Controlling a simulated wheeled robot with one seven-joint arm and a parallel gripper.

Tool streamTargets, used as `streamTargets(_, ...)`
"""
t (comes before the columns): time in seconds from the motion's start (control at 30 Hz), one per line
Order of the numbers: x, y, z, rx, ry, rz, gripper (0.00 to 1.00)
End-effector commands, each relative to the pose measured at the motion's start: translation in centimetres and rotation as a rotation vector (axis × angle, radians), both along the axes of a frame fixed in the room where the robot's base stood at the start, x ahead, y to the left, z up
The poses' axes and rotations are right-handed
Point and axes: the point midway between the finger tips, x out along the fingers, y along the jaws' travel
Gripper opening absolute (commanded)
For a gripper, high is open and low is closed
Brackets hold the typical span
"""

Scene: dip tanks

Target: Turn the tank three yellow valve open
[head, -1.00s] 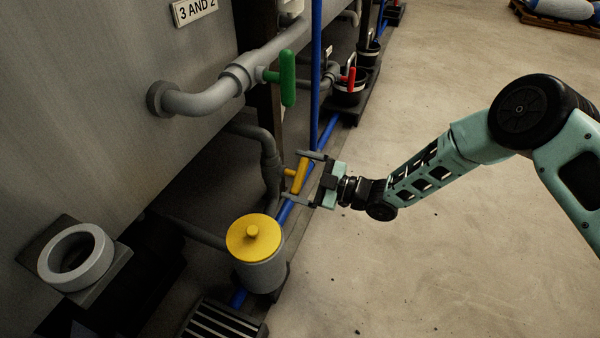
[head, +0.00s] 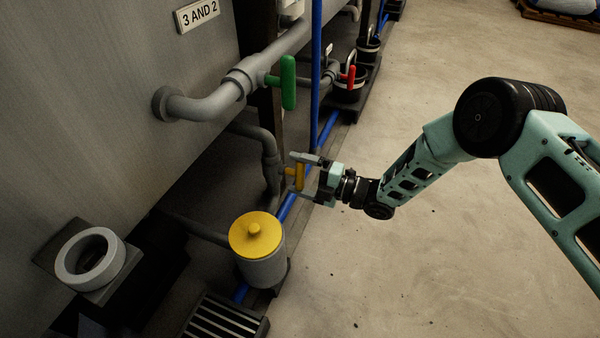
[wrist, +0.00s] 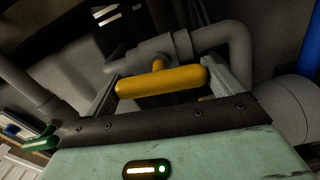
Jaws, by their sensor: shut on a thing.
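The yellow valve handle (head: 300,177) sits on a grey pipe fitting low beside the tank. In the head view it stands close to upright, on a short yellow stem. My gripper (head: 298,175) is around it, one finger at each end of the handle, shut on it. In the wrist view the yellow handle (wrist: 162,82) lies across the gap between the two fingers, with its stem running to the grey pipe (wrist: 165,50) behind. The exact contact at the fingertips is partly hidden.
A green valve handle (head: 288,83) is above on the upper pipe, and a red one (head: 351,77) is farther back. A blue upright pipe (head: 316,70) stands just behind my gripper. A yellow-lidded pot (head: 255,235) is in front. The floor to the right is clear.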

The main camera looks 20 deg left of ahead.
Motion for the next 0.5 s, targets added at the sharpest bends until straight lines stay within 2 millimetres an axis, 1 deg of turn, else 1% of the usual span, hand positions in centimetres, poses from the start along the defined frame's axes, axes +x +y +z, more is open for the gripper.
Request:
streamTargets(0.2, -0.02, -0.14, -0.10, -0.011, -0.096, 0.000, 0.68)
streamTargets(0.5, 0.01, -0.13, -0.14, -0.015, -0.144, -0.001, 0.68)
